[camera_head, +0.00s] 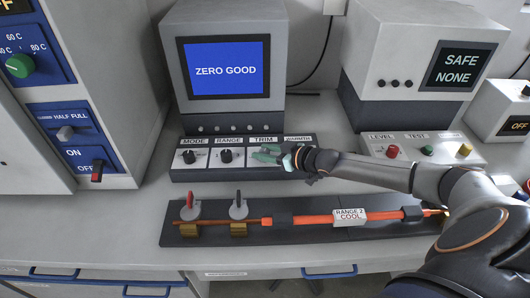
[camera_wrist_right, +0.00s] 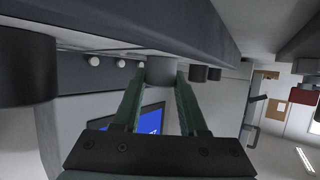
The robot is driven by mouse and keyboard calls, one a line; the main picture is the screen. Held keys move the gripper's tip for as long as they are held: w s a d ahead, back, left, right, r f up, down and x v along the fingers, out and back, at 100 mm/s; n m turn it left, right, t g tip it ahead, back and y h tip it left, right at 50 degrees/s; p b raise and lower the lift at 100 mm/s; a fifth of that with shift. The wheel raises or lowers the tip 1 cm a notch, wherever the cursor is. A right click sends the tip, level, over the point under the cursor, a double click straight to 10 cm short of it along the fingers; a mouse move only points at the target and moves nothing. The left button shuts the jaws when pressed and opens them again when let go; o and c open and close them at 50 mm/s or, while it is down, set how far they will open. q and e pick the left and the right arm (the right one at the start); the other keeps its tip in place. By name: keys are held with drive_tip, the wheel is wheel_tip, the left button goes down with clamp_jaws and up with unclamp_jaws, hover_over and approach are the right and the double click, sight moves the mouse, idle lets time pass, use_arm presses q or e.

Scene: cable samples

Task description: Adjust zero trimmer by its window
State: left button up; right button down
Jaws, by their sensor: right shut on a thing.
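The monitor (camera_head: 226,68) stands behind the knob panel, and its blue window reads "ZERO GOOD". The panel (camera_head: 208,162) has knobs labelled MODE, RANGE, TRIM and a last, partly covered label. My right gripper (camera_head: 268,154) reaches in from the right, its green fingers at the TRIM place, where they hide the knob. In the right wrist view, the two fingers (camera_wrist_right: 160,84) are shut on the grey trim knob (camera_wrist_right: 160,69), one on each side. The blue window also shows between the fingers there. My left gripper is not in view.
A dark board (camera_head: 170,238) with a clamped orange cable labelled "RANGE 2 COOL" lies in front, beneath my right arm. A box with a "SAFE NONE" screen (camera_head: 459,67) and a button panel (camera_head: 478,160) stand right. A switch cabinet (camera_head: 18,130) stands left. Front counter is mostly clear.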

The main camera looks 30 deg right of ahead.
drive_tip(key=c, duration=0.6)
unclamp_jaws()
drive_tip(key=shift+w+a+r, duration=0.2)
drive_tip(key=shift+a, duration=0.05)
drive_tip(key=shift+c, duration=0.2)
drive_tip(key=shift+o, duration=1)
drive_tip(key=shift+s+d+f, duration=0.1)
drive_tip(key=shift+d+f, duration=0.05)
drive_tip(key=shift+s+d, duration=0.1)
drive_tip(key=p+v, duration=0.4)
drive_tip(key=v, duration=0.8)
drive_tip(key=shift+s, duration=0.15)
